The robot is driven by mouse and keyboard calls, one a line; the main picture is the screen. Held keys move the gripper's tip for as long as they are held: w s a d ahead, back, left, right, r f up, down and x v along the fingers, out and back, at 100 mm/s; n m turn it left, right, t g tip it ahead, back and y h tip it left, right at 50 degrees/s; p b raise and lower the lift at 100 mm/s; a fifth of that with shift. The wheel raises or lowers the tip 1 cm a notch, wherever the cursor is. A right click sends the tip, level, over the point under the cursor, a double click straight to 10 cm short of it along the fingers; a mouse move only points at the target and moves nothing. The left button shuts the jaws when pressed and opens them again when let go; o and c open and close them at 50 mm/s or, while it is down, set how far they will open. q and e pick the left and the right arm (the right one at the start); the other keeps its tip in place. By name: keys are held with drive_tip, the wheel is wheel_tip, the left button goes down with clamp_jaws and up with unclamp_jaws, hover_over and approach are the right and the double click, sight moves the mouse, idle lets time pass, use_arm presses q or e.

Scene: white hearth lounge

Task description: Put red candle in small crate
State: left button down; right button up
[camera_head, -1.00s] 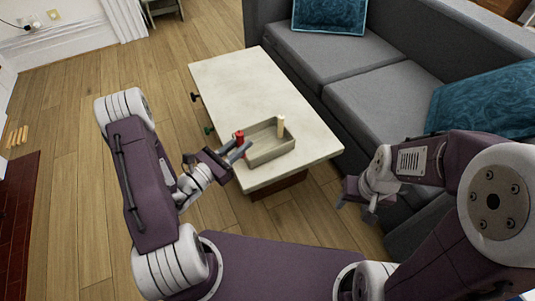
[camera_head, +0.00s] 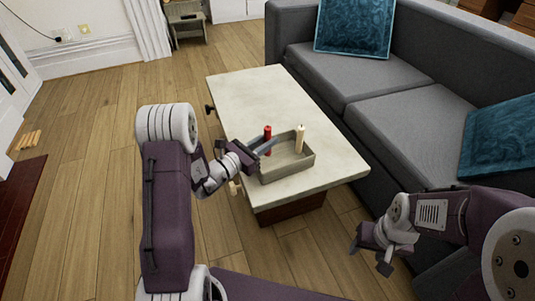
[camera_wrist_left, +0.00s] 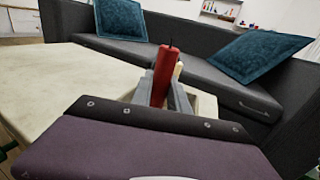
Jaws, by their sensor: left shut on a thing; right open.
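The red candle (camera_head: 267,139) is upright between the fingers of my left gripper (camera_head: 268,146), which is shut on it. It also shows in the left wrist view (camera_wrist_left: 165,75), standing tall between the fingers. In the head view the candle is over the left part of the small grey crate (camera_head: 290,171); I cannot tell whether its base touches the crate floor. A cream candle (camera_head: 300,139) stands upright in the right part of the crate, and shows partly behind the red one in the wrist view (camera_wrist_left: 179,71). My right gripper (camera_head: 369,256) is open and empty, off the table's front right.
The crate stands near the front edge of a pale low table (camera_head: 250,95), whose back half is clear. A grey sofa (camera_head: 385,110) with teal cushions (camera_head: 355,27) runs along the right. Open wooden floor lies to the left.

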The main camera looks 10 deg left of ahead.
use_arm(q)
wheel_tip(320, 180, down, 4)
drive_tip(key=b, duration=0.3)
drive_tip(key=shift+f, duration=0.15)
drive_tip(key=shift+r, duration=0.2)
drive_tip(key=shift+f, duration=0.15)
drive_tip(key=c, duration=1.3)
unclamp_jaws()
